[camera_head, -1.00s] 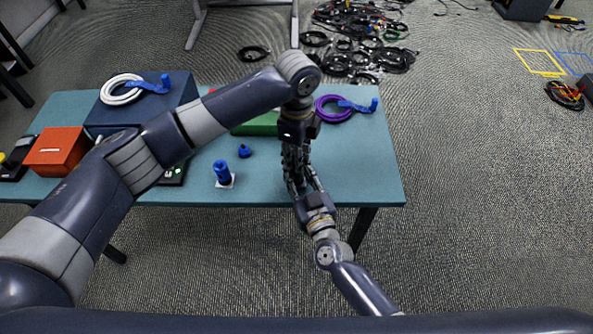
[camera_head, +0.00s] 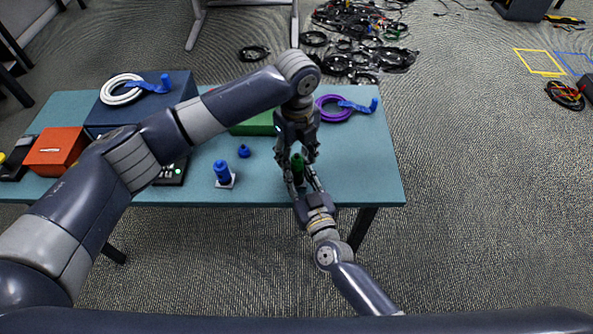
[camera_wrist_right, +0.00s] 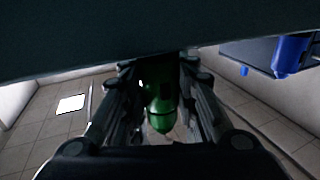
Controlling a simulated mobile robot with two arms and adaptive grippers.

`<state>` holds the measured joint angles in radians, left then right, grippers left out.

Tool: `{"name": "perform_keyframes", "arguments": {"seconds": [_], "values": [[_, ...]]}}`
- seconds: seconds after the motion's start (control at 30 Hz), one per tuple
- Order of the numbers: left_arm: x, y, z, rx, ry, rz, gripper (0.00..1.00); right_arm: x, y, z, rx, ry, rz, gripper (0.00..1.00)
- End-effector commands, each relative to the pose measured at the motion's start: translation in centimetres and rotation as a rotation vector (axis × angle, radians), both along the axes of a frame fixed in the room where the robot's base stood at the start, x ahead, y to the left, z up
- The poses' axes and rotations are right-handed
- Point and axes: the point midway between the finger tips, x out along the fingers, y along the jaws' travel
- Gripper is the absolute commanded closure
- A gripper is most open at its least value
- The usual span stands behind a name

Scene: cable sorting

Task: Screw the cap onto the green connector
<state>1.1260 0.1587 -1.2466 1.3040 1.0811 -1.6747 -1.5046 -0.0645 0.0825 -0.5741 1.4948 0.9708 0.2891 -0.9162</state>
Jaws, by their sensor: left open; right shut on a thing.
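A dark green piece (camera_head: 298,168), the green connector, stands between my two grippers over the right part of the table. It also shows in the right wrist view (camera_wrist_right: 160,105), upright between the fingers with a rounded end. My right gripper (camera_head: 300,180) comes from the front and is shut on it. My left gripper (camera_head: 297,156) points down from above, its fingers spread open around the connector's upper end. I cannot tell the cap apart from the connector, or whether the left fingers touch it.
On the teal table (camera_head: 380,170), a blue connector (camera_head: 222,172) on a white base and a small blue cap (camera_head: 244,151) stand to the left. A green box (camera_head: 255,126), a purple cable (camera_head: 334,109), a blue box (camera_head: 186,88) and an orange box (camera_head: 57,150) lie around. The table's right end is clear.

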Motion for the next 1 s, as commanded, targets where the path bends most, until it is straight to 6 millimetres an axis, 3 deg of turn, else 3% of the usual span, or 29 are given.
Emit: {"name": "perform_keyframes", "arguments": {"seconds": [0.6, 1.0], "values": [[0.1, -0.1, 10.7, -0.001, -0.003, -0.001, 0.53, 0.0, 0.0, -0.1, 0.000, 0.001, 0.001, 1.00], [0.0, 0.0, 11.8, -0.001, -0.001, -0.001, 0.53, 0.0, 0.0, 0.0, 0.000, 0.001, 0.000, 1.00]]}}
